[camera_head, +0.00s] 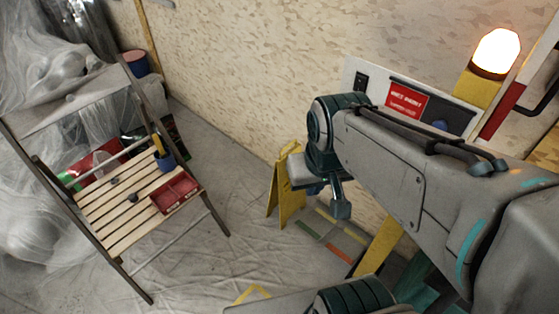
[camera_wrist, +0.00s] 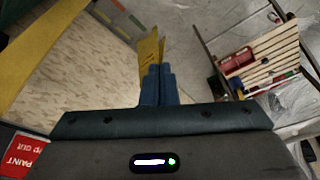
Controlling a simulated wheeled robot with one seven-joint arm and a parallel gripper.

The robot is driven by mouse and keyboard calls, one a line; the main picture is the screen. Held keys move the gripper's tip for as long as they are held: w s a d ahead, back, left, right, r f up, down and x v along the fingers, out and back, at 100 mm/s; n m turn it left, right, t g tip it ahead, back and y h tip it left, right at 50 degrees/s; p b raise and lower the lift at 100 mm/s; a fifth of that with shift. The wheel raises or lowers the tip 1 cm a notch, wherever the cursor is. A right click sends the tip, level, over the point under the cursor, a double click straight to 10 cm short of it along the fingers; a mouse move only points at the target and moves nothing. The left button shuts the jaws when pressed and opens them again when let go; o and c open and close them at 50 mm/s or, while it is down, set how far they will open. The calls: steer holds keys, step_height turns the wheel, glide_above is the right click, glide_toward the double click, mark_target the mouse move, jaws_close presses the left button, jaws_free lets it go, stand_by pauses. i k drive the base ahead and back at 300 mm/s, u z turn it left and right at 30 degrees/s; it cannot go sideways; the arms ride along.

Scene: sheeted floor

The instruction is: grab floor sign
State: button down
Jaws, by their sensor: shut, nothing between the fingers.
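The yellow floor sign (camera_head: 284,196) stands upright on the sheeted floor near the wooden wall, in the middle of the head view. My arm and wrist hide part of its right side. My gripper (camera_head: 316,189) is in front of and above the sign, beside its right edge in the head view. In the wrist view, the blue fingers of my gripper (camera_wrist: 157,72) are shut together and empty. The sign (camera_wrist: 151,48) shows just beyond the fingertips, partly hidden by them. I cannot tell whether they touch it.
A wooden slatted chair (camera_head: 125,195) with a red tray (camera_head: 175,193) and a blue cup (camera_head: 166,161) stands at left. Plastic-draped things lie behind it. Coloured strips (camera_head: 340,237) lie near the wall. A lit lamp (camera_head: 496,52) is at upper right. Floor between chair and sign is clear.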

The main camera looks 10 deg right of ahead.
mark_target(289, 201)
steer(key=z, duration=0.05)
steer(key=k, duration=0.35)
steer(key=u, duration=1)
steer(key=i, duration=1.2)
steer(key=z, duration=0.8)
steer(key=i, duration=0.85)
steer(key=z, duration=0.85)
